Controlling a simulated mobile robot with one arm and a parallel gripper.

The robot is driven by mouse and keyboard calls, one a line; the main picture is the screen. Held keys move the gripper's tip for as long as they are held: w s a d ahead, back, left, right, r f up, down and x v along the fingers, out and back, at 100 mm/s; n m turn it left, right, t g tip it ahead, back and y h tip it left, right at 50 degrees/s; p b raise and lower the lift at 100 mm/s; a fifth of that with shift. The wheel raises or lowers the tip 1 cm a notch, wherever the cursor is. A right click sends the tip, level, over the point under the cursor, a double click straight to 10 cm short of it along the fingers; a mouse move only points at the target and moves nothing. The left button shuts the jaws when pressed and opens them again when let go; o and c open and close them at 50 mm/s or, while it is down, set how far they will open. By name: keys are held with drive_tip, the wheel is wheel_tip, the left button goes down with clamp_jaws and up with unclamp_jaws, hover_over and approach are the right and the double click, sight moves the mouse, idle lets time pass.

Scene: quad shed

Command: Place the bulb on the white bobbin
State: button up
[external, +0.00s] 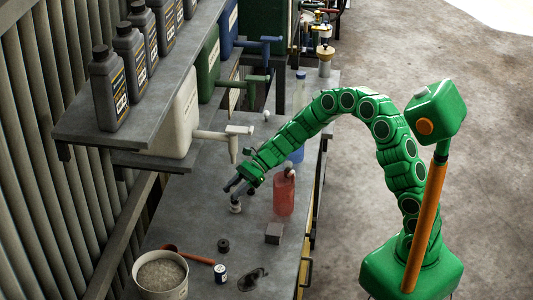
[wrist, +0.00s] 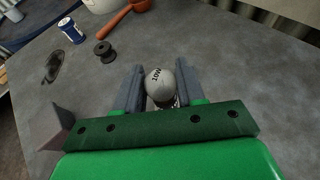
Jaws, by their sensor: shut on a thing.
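My gripper (external: 236,186) points down over the bench. In the wrist view its two grey fingers (wrist: 158,88) are on either side of a round whitish bulb (wrist: 160,83) with dark lettering, and they are shut on it. In the external view the pale bulb (external: 235,207) shows just below the fingertips, close to the bench top. A light, patterned part shows under the bulb in the wrist view, but I cannot tell whether it is the bulb's base or a bobbin. I cannot clearly make out the white bobbin in either view.
A black bobbin (external: 223,245), a small can (external: 220,273), a red-handled ladle (external: 190,255), a bucket (external: 148,290) and a grey block (external: 273,233) stand nearby. A red bottle (external: 284,197) is close right of my gripper. A spouted white container (external: 178,122) sits on the shelf.

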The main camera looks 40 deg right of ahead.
drive_tip(key=shift+f, duration=0.2)
drive_tip(key=shift+f, duration=0.15)
drive_tip(key=o, duration=1)
drive_tip(key=shift+o, duration=0.2)
drive_tip(key=shift+d+r, duration=0.1)
drive_tip(key=shift+r, duration=0.1)
drive_tip(key=v, duration=1.1)
drive_tip(key=shift+d, duration=0.4)
drive_tip(key=shift+r, duration=0.1)
